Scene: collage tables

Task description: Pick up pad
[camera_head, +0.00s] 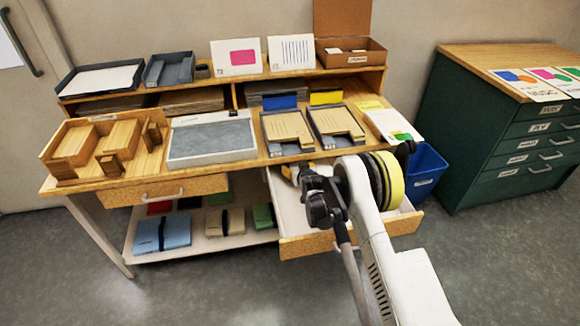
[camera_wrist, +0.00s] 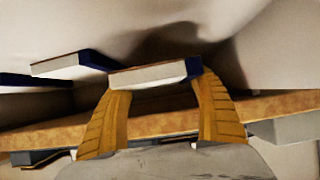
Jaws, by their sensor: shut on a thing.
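My gripper (camera_wrist: 160,85) has its two yellow ribbed fingers on either side of a pad (camera_wrist: 148,76), which has a pale edge and a dark blue end. It is shut on this pad. A second similar pad (camera_wrist: 68,66) lies just left of it, and a dark blue edge of another item (camera_wrist: 32,80) shows at the far left. In the head view, my gripper reaches into the open drawer (camera_head: 305,245) under the desk top. My arm and wrist hide most of the drawer's inside and the held pad there.
The desk top carries a wooden organiser (camera_head: 62,168), a grey board (camera_head: 212,138) and two trays with tan sheets (camera_head: 288,128). A blue bin (camera_head: 428,172) and a green cabinet (camera_head: 500,130) stand to the right. The drawer's walls and the desk edge are close around my gripper.

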